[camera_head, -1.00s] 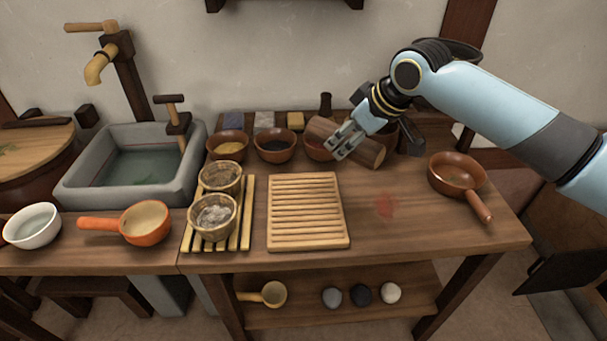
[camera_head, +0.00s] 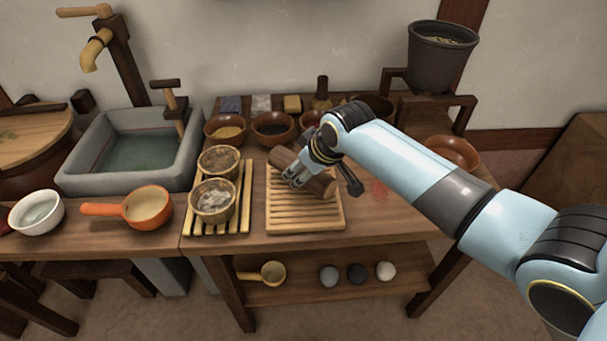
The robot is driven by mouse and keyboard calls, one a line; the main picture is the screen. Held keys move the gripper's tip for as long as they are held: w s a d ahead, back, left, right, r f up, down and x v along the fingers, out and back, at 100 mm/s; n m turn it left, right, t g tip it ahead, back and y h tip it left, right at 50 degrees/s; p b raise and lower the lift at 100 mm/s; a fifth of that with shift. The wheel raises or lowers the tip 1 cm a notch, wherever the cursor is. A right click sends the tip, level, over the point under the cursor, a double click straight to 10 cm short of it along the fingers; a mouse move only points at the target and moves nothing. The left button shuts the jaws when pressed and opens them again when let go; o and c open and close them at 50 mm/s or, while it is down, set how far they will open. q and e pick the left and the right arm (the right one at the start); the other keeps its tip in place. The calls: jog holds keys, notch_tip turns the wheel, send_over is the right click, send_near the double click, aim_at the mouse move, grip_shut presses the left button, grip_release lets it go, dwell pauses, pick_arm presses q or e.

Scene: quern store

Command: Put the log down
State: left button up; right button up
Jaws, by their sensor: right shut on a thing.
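The log (camera_head: 320,185) is a short brown cylinder over the back half of the slatted wooden board (camera_head: 305,216). It lies slantwise, with its near end to the right. My right gripper (camera_head: 291,178) is shut around the middle of the log, and its fingers and wrist hide part of it. I cannot tell whether the log touches the board or is just above it. My left gripper is not in view.
Two small tubs (camera_head: 213,201) stand on a slatted rack left of the board. Bowls (camera_head: 273,128) line the back. An orange-handled pan (camera_head: 146,206) and white bowl (camera_head: 36,211) are at left. A dark pot (camera_head: 440,58) stands at back right. The table's front right is clear.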

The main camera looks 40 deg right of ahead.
jog(key=shift+w+f, duration=0.1)
jog(key=shift+f, duration=0.85)
jog(key=shift+f, duration=0.15)
jog(key=o, duration=1.4)
